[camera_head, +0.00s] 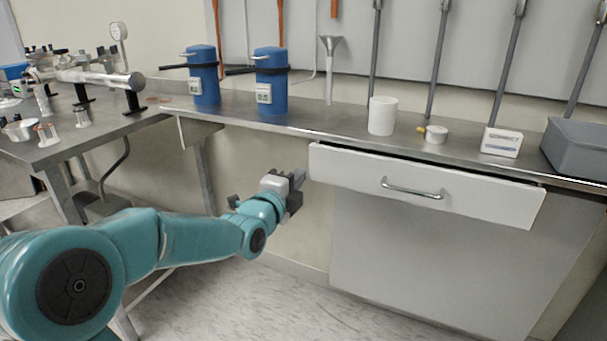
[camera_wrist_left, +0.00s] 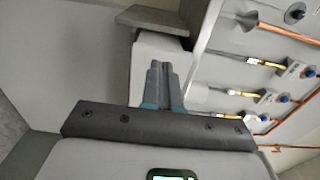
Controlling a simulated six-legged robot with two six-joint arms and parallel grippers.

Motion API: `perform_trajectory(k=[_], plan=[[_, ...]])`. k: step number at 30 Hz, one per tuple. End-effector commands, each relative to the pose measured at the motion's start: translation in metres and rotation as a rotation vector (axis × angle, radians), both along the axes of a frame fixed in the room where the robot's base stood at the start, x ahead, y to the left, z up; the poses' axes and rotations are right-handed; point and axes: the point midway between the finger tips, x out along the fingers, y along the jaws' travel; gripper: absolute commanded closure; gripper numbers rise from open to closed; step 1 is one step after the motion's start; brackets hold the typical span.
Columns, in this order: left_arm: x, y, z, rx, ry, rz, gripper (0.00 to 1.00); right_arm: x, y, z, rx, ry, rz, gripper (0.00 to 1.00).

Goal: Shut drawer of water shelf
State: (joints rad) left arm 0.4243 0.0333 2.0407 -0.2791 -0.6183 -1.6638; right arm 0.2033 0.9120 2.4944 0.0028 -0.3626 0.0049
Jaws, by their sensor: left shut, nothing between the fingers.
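The drawer (camera_head: 465,196) of the water shelf has a white front with a metal bar handle (camera_head: 412,188). It stands partly open, its front jutting out below the steel worktop. My left gripper (camera_head: 298,180) is just left of the drawer front's left end, a little below the worktop edge. Its fingers (camera_wrist_left: 159,82) are shut together and empty in the left wrist view. A white block-like surface, seemingly the drawer's end (camera_wrist_left: 150,48), lies just beyond the fingertips there. I cannot tell whether they touch. My right gripper is not in view.
The steel worktop (camera_head: 335,122) carries two blue canisters (camera_head: 271,80), a white cup (camera_head: 382,115), a small white box (camera_head: 502,141) and a grey bin (camera_head: 578,148). A lab table (camera_head: 85,130) with instruments stands at left. The floor in front is clear.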

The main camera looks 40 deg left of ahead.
Motion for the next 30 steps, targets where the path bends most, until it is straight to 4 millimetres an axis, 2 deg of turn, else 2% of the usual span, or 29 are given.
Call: perform_trajectory(k=[3, 9, 21, 30], plan=[[0.019, 0.006, -0.002, 0.000, 0.000, 0.000, 1.00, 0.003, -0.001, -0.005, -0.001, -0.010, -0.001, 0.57], [0.036, 0.012, -0.001, -0.001, 0.001, 0.000, 1.00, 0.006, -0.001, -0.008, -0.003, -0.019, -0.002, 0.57], [0.040, 0.013, 0.000, -0.001, 0.001, 0.000, 1.00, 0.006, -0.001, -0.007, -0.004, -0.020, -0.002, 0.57], [0.078, 0.024, 0.000, -0.001, 0.000, 0.000, 1.00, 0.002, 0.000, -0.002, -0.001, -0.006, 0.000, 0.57]])
